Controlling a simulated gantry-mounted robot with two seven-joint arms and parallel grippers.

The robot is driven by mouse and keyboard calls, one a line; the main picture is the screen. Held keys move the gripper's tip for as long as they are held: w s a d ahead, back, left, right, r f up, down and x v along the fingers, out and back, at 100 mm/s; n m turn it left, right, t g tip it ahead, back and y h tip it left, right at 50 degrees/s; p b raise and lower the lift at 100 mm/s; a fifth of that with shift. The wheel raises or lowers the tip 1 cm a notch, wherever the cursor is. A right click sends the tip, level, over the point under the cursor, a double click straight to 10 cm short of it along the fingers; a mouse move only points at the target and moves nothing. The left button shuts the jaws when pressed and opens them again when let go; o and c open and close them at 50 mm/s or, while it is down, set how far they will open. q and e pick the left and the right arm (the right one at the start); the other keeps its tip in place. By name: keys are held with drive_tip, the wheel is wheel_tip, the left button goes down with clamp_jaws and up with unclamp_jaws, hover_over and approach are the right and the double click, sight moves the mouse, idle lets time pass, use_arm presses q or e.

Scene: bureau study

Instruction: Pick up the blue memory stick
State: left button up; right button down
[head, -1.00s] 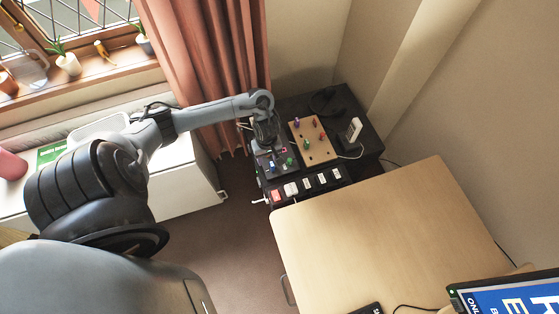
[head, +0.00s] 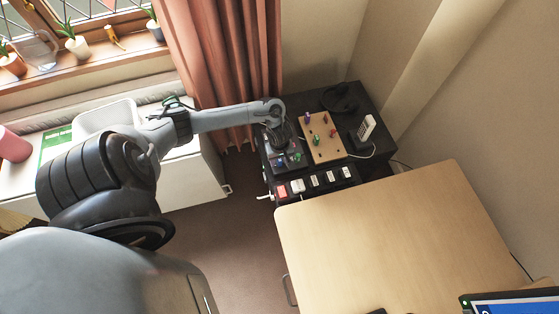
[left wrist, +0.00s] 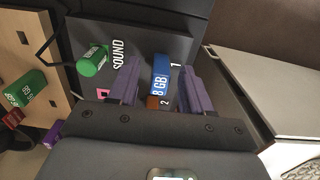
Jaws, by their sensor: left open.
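The blue memory stick (left wrist: 161,76), marked "8 GB", stands in a dark panel marked "SOUND" and lies between the two fingers of my left gripper (left wrist: 160,66) in the left wrist view. The fingers are open, one on each side, with a gap to the stick showing. An orange-brown piece (left wrist: 157,102) shows beside the stick, near the palm. In the head view my left gripper (head: 279,142) is low over the dark panel and the stick is too small to make out clearly. My right gripper is not in view.
A green stick (left wrist: 92,60) stands in the same panel. A wooden board (head: 324,144) with several coloured sticks is close by. A row of switches (head: 315,180) lies in front, and a wooden desk (head: 390,230) is at the right.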

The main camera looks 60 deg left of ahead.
use_arm(q)
drive_tip(key=shift+f, duration=0.65)
drive_tip(key=shift+c, duration=0.3)
clamp_jaws()
drive_tip(key=shift+r, duration=0.2)
